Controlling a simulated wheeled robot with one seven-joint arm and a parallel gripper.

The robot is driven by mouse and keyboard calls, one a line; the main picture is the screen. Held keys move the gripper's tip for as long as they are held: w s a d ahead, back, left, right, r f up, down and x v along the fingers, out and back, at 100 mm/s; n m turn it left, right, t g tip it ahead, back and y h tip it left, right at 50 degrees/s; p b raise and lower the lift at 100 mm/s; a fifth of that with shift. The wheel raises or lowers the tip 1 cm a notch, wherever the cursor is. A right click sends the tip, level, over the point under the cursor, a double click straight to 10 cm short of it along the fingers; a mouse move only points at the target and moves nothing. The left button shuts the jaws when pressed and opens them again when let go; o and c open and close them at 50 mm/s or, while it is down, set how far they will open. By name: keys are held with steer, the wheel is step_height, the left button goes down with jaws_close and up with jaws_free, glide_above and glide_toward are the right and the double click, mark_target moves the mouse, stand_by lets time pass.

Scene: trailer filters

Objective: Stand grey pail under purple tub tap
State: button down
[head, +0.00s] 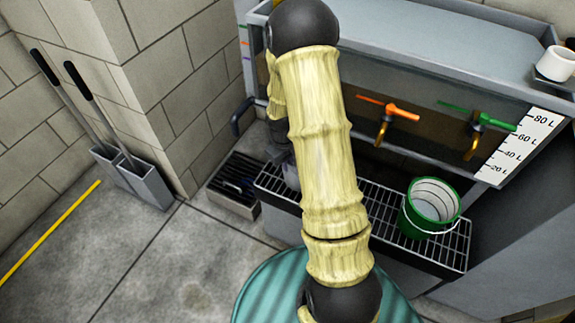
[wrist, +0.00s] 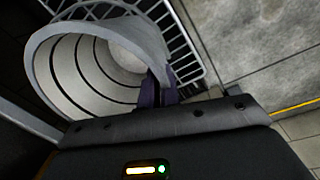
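The grey pail (wrist: 92,62) fills the upper left of the wrist view, seen from above into its ribbed inside. My gripper (wrist: 160,90) has its dark purple fingers on either side of the pail's wall, closed on it at the rim. In the head view only a small part of the grey pail (head: 291,175) shows beside my arm, at the left part of the black grating (head: 375,205). I cannot tell whether its base touches the grating. The grey tub (head: 430,50) stands behind. My arm hides part of its front, and no purple tap shows.
An orange tap (head: 388,115) and a green tap (head: 477,125) are on the tub's front. A green pail (head: 430,207) stands on the grating at the right. A white cup (head: 555,65) sits on the tub's ledge. A dark crate (head: 236,185) is left of the grating.

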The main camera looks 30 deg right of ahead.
steer(key=shift+d, duration=0.1)
steer(key=shift+f, duration=0.15)
steer(key=c, duration=2.1)
jaws_free()
steer(key=shift+f, duration=0.1)
steer(key=o, duration=0.5)
steer(key=r+p, duration=0.1)
steer(key=r, duration=0.3)
steer(key=r+p, duration=0.1)
steer(key=r, duration=0.3)
steer(key=a+r+p, duration=0.1)
steer(key=r, duration=0.3)
steer(key=shift+s+r+p, duration=0.1)
steer(key=shift+r+p, duration=0.1)
steer(key=shift+p, duration=0.2)
